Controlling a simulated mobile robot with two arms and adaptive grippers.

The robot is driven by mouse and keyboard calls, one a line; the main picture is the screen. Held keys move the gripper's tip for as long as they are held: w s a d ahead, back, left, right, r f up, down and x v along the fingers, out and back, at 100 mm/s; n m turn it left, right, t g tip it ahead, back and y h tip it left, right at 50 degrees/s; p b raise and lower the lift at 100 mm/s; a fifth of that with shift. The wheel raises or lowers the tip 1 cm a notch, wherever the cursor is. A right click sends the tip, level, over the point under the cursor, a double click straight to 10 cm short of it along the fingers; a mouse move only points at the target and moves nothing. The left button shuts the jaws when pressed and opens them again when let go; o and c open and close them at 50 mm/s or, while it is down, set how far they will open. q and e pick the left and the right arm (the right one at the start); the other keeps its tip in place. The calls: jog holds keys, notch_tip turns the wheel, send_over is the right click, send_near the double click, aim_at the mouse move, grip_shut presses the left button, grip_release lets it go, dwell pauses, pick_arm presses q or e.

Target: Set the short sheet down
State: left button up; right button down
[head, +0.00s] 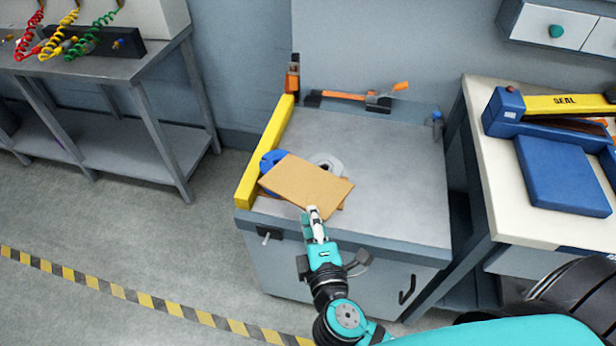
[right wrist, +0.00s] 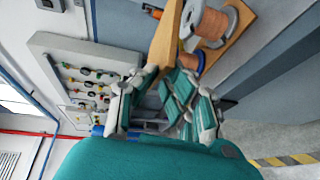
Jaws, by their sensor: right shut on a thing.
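A flat tan sheet (head: 308,184), which I take as the short sheet, is held by its near edge in my right gripper (head: 314,213), which is shut on it. The sheet covers part of the left side of the grey worktop (head: 390,180). In the right wrist view the sheet (right wrist: 165,38) shows narrow, running up from between the fingers of my right gripper (right wrist: 160,80). A blue spool (head: 270,159) and a grey spool (head: 328,162) show partly behind it; the wrist view shows a copper-wound spool (right wrist: 209,25) on another tan board (right wrist: 236,28). My left gripper is out of view.
A yellow bar (head: 265,155) lines the worktop's left edge. An orange and black tool (head: 345,97) lies along the back. The middle and right of the worktop are clear. A blue sealer (head: 565,170) stands on the right-hand table.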

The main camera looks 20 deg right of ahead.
aim_at(309, 166)
jog(key=x, duration=0.4)
jog(key=d+p+x, duration=0.1)
jog(key=x, duration=0.3)
jog(key=p+x, duration=0.1)
jog(key=x, duration=0.3)
jog(key=shift+w+d+r, duration=0.25)
jog(key=shift+d+r, duration=0.1)
jog(key=shift+d, duration=0.15)
jog(key=shift+f, duration=1.8)
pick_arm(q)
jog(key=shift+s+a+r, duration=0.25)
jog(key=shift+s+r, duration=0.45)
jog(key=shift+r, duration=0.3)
pick_arm(e)
jog(key=shift+f+b, duration=0.4)
jog(key=shift+b, duration=0.25)
jog(key=c, duration=1.4)
grip_release()
jog(key=shift+c, duration=0.2)
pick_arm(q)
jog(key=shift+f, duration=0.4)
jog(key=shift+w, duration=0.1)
